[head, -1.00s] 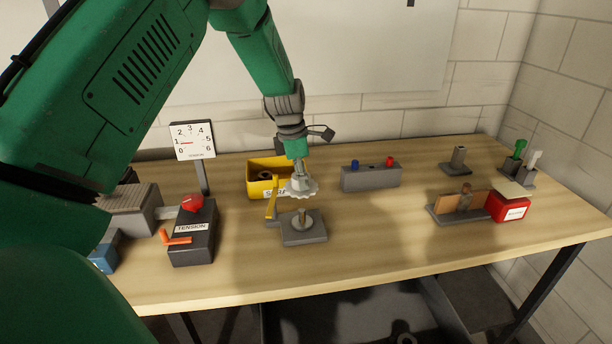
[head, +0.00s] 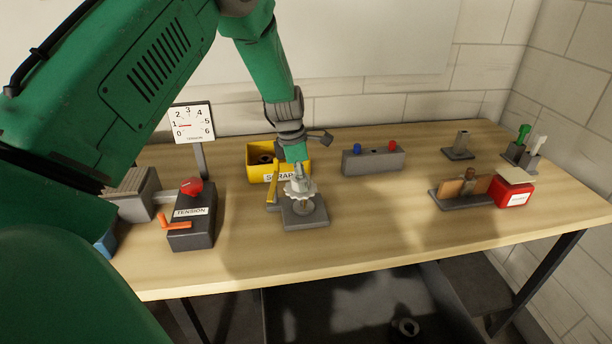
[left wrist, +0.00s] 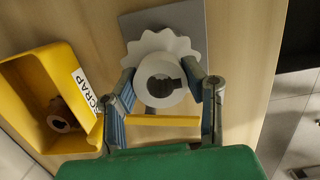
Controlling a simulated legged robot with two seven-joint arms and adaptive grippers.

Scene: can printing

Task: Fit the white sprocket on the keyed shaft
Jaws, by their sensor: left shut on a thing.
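The white toothed sprocket (head: 299,195) is held level over the grey shaft base (head: 306,217), where it hides the shaft. My left gripper (head: 297,174) is shut on the sprocket's hub from above. In the left wrist view the sprocket (left wrist: 158,42) shows its teeth and round hub, with my left gripper's fingers (left wrist: 162,80) on both sides of the hub. The hub's bore is dark; I cannot tell whether the shaft is inside it. The grey base (left wrist: 190,17) lies beyond the sprocket there. My right gripper is in no view.
A yellow scrap bin (head: 262,172) stands just behind left, with a yellow lever (head: 273,187) beside the base. The dark tension box (head: 192,218) stands left, a grey button box (head: 373,161) behind right. The table's front middle right is clear.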

